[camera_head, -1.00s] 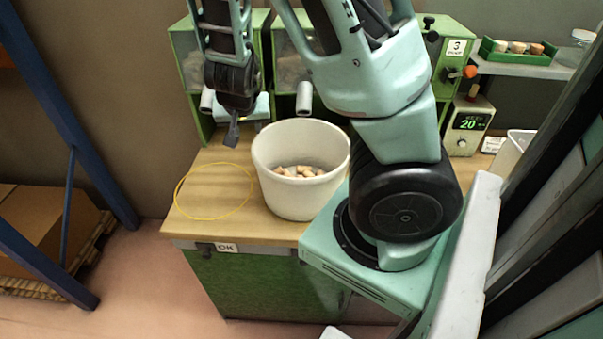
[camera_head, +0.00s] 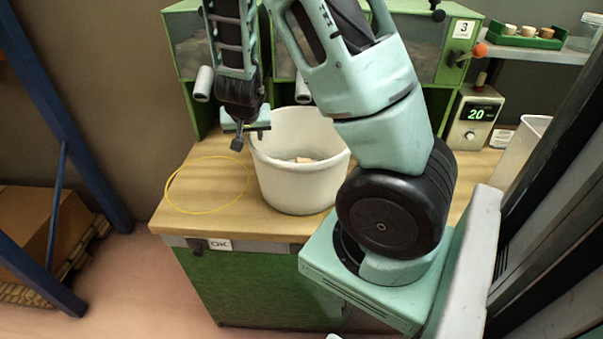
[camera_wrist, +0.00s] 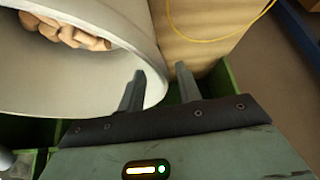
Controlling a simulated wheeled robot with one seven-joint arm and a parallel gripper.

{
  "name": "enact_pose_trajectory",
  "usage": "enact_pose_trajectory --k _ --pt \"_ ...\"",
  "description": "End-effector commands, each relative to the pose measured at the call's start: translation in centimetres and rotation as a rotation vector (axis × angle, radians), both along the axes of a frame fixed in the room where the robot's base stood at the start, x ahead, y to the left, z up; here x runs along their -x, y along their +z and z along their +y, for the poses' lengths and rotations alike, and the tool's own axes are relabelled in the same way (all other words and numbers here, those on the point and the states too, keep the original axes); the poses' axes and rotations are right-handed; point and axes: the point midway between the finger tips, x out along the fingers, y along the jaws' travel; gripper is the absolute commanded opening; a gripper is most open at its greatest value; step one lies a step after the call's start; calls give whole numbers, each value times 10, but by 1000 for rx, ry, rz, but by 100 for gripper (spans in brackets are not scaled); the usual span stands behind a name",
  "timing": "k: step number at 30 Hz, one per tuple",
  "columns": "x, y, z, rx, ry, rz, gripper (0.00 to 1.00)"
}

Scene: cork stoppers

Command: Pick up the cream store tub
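The cream tub (camera_head: 300,185) stands upright on the wooden bench top, with cork stoppers (camera_head: 306,160) inside. In the wrist view its pale wall and rim (camera_wrist: 150,60) fill the upper left, with several corks (camera_wrist: 65,30) beyond. My gripper (camera_head: 243,138) points down at the tub's left back rim. In the wrist view my gripper (camera_wrist: 160,78) is open, its two fingers apart. The left finger overlaps the tub's inside and the right finger shows over the bench outside, the rim lying between them in the picture. I cannot tell whether they touch it.
A yellow ring outline (camera_head: 207,185) marks bare bench top (camera_head: 185,215) left of the tub. Green machine housings (camera_head: 190,60) stand behind. A display box (camera_head: 473,115) and a shelf with a green cork rack (camera_head: 522,38) are at the right. A blue post (camera_head: 65,110) stands at the left.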

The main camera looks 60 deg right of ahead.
Motion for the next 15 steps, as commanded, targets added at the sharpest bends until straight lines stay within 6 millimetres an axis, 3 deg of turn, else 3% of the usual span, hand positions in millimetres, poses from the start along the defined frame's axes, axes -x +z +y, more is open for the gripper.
enact_pose_trajectory --k 7,15 --pt "-6 -28 -13 -1 -1 1 34" --pt "-9 -32 -15 -1 0 0 34"
